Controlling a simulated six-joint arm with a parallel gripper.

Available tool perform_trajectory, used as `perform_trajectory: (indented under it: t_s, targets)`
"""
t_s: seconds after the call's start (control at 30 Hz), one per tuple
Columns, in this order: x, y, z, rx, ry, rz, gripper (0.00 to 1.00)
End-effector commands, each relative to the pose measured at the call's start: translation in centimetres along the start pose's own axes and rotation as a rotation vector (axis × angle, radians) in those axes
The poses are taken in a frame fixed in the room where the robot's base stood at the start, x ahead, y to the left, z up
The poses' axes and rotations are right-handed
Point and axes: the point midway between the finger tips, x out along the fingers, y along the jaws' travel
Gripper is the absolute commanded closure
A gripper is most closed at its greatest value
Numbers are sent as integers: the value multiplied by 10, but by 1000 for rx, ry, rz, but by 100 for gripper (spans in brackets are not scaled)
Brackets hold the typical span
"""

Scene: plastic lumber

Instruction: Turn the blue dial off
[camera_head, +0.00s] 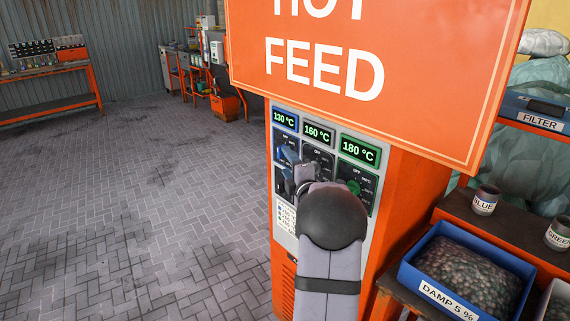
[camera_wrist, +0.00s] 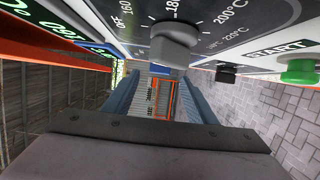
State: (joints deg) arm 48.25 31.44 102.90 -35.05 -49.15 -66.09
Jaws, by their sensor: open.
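The orange machine's grey control panel (camera_head: 285,212) carries a blue-framed display reading 130 °C (camera_head: 285,120) at its left. The dial below that display is largely hidden by my gripper (camera_head: 289,168) in the head view. In the wrist view, a small blue piece (camera_wrist: 160,68), likely the blue dial, shows just past a grey dial (camera_wrist: 175,45), between the far ends of my fingers. My gripper (camera_wrist: 160,85) is open, its fingers apart beside the panel. Contact with the blue dial and its pointer setting cannot be made out.
Displays reading 160 °C (camera_head: 318,133) and 180 °C (camera_head: 358,150) sit to the right, with a green dial (camera_head: 355,187) below the latter. A green START button (camera_wrist: 299,72) is near in the wrist view. A blue bin (camera_head: 411,272) stands right; open floor lies left.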

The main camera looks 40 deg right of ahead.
Motion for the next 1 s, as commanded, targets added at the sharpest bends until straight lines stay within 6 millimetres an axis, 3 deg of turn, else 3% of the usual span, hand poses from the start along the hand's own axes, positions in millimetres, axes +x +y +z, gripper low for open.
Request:
perform_trajectory:
  t_s: [0.27, 0.77, 0.87, 1.0]
  targets:
    - [-20, 0, 0, -1, 0, 0, 48]
    - [-20, 0, -1, 3, 0, -3, 48]
    - [-20, -2, -7, 28, -3, -23, 48]
    - [-22, -13, -32, 124, -16, -108, 48]
